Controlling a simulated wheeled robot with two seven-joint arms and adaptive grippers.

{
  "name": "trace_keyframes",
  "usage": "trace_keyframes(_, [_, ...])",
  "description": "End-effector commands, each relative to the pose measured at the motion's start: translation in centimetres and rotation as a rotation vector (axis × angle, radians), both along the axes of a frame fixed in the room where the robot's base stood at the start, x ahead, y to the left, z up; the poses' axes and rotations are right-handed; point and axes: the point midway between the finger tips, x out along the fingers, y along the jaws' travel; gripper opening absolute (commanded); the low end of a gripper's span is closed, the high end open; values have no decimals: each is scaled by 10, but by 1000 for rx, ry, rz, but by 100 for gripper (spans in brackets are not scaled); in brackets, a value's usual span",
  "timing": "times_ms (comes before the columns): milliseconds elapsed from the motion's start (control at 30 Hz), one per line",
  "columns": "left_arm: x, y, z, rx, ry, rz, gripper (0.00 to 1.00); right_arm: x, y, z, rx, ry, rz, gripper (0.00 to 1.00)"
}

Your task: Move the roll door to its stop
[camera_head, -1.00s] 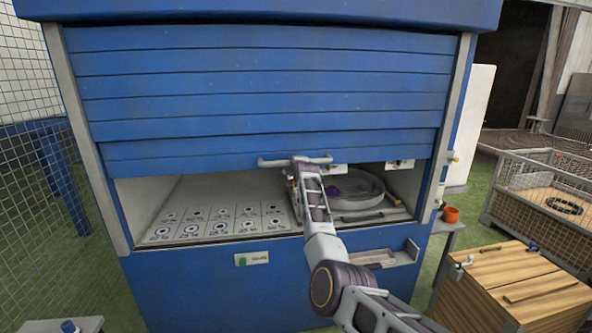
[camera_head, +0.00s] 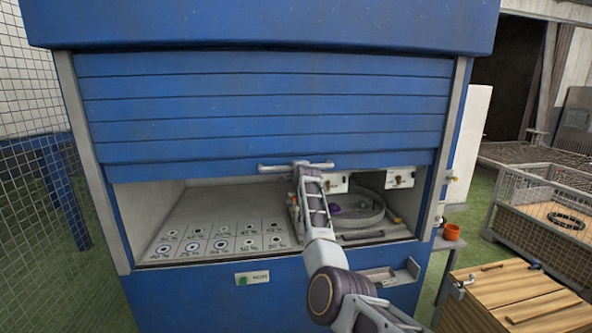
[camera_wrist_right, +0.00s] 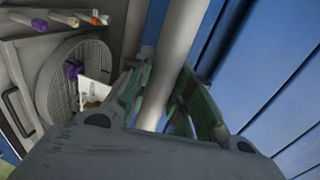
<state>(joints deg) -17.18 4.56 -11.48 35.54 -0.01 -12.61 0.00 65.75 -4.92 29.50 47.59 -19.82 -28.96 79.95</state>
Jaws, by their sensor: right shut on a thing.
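The blue slatted roll door (camera_head: 265,105) hangs partway down over the cabinet opening, its bottom edge above the work surface. A light bar handle (camera_head: 278,167) runs along the door's lower edge. My right gripper (camera_head: 304,168) is at the handle. In the right wrist view, the gripper (camera_wrist_right: 165,95) is shut around the handle bar (camera_wrist_right: 176,60), with the blue door slats (camera_wrist_right: 265,65) to the right. My left gripper is in neither view.
Inside the cabinet are a marked panel (camera_head: 217,236) and a round turntable (camera_head: 358,211) with a purple item on it. An orange cup (camera_head: 451,232) stands on a side shelf. A wooden box (camera_head: 510,292) and a wire crate (camera_head: 550,205) stand at right; wire mesh (camera_head: 30,160) is at left.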

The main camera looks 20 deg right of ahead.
Motion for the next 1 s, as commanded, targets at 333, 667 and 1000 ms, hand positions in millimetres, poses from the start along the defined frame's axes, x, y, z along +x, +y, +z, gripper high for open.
trace_keyframes(333, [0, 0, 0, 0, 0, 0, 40, 0, -1, 1, -1, -2, -1, 44])
trace_keyframes(667, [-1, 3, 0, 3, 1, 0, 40, -1, 0, 0, 0, 0, 0, 44])
trace_keyframes(1000, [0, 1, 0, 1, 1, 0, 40, -8, 3, 1, 0, 0, 0, 44])
